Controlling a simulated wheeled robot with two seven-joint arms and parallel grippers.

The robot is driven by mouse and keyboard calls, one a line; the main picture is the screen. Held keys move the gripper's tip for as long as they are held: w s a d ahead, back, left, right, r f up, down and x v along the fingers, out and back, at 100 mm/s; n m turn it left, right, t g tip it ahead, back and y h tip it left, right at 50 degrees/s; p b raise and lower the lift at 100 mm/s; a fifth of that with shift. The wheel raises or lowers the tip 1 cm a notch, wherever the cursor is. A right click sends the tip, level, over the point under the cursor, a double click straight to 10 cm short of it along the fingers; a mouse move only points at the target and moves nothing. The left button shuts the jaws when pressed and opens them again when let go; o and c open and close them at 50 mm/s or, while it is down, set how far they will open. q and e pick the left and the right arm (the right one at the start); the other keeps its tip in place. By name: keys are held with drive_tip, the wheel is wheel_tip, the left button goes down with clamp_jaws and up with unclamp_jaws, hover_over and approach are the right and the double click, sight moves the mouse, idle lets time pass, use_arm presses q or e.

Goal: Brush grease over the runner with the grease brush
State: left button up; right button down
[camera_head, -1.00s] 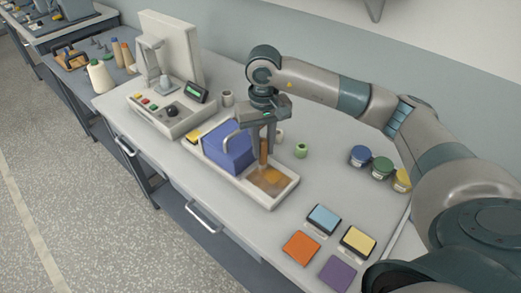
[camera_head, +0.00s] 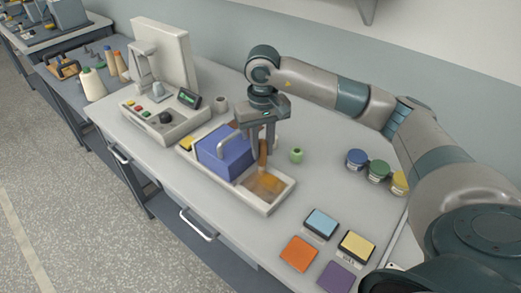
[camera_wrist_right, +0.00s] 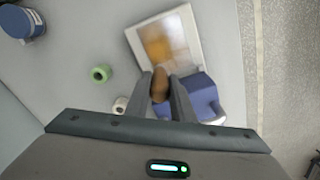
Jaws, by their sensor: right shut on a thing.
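My right gripper (camera_head: 263,150) is shut on the brown handle of the grease brush (camera_head: 263,156), held roughly upright over the pale tray (camera_head: 281,198). In the right wrist view the handle (camera_wrist_right: 160,85) sits between the two fingers. The brush's lower end is blurred, and I cannot tell whether it touches the surface. The tray's near compartment has a blurred amber-brown patch (camera_head: 266,184), also in the right wrist view (camera_wrist_right: 158,44). I cannot make out a separate runner there. A blue block with a grey handle (camera_head: 224,158) stands in the tray beside the gripper. My left gripper is not in view.
A green spool (camera_head: 296,155) stands behind the tray. Blue, green and yellow jars (camera_head: 377,171) stand at the right. Several coloured pads (camera_head: 321,223) lie at the front right. A control box (camera_head: 165,122) stands to the left.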

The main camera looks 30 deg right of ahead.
drive_tip(key=shift+a, duration=0.15)
drive_tip(key=shift+s+a, duration=0.35)
drive_tip(key=shift+a, duration=0.35)
drive_tip(key=shift+a+b, duration=0.1)
drive_tip(key=shift+b, duration=0.2)
drive_tip(key=shift+s+a, duration=0.3)
drive_tip(key=shift+a, duration=0.55)
drive_tip(key=shift+a, duration=0.1)
drive_tip(key=shift+s+a+b, duration=0.25)
drive_tip(key=shift+a+b, duration=0.35)
drive_tip(key=shift+a, duration=0.15)
drive_tip(key=shift+d, duration=0.1)
